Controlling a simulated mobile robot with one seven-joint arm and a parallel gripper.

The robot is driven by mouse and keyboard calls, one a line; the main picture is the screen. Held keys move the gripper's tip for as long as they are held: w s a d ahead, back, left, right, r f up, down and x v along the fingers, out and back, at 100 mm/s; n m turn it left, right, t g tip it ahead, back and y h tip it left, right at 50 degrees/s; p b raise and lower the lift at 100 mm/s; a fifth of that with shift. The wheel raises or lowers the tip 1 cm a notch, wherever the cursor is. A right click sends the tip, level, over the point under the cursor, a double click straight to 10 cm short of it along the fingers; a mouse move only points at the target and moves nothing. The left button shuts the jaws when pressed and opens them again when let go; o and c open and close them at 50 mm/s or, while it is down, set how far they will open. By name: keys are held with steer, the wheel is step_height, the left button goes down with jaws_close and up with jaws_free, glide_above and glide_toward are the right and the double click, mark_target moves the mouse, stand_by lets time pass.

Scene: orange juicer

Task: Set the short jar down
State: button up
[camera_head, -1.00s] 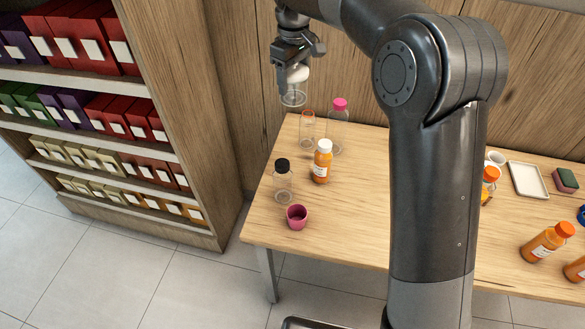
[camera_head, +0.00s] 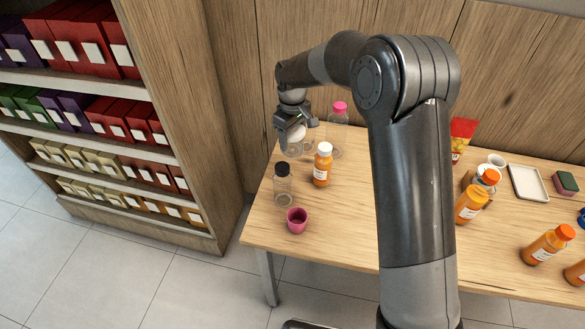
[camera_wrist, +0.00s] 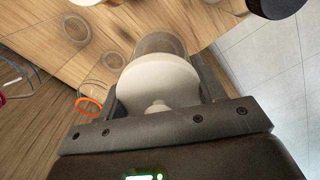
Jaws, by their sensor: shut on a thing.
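The short jar is clear glass with a white lid (camera_head: 298,133). My gripper (camera_head: 292,131) is shut on it at the back left of the table. In the wrist view the white lid (camera_wrist: 158,80) sits between my fingers, with the glass body (camera_wrist: 158,43) beyond it. The jar's base is partly hidden in the head view; I cannot tell whether it touches the table (camera_head: 335,215).
A black-lidded jar (camera_head: 282,183), an orange bottle with a white cap (camera_head: 322,166) and a pink-lidded bottle (camera_head: 337,125) stand close by. An orange-rimmed jar (camera_wrist: 90,104) is beside my gripper. A pink cup (camera_head: 297,220) is in front. Several orange bottles stand right.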

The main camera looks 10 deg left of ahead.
step_height(320, 180, down, 10)
steer(key=shift+r, duration=0.25)
steer(key=shift+f, duration=0.1)
steer(key=o, duration=1.1)
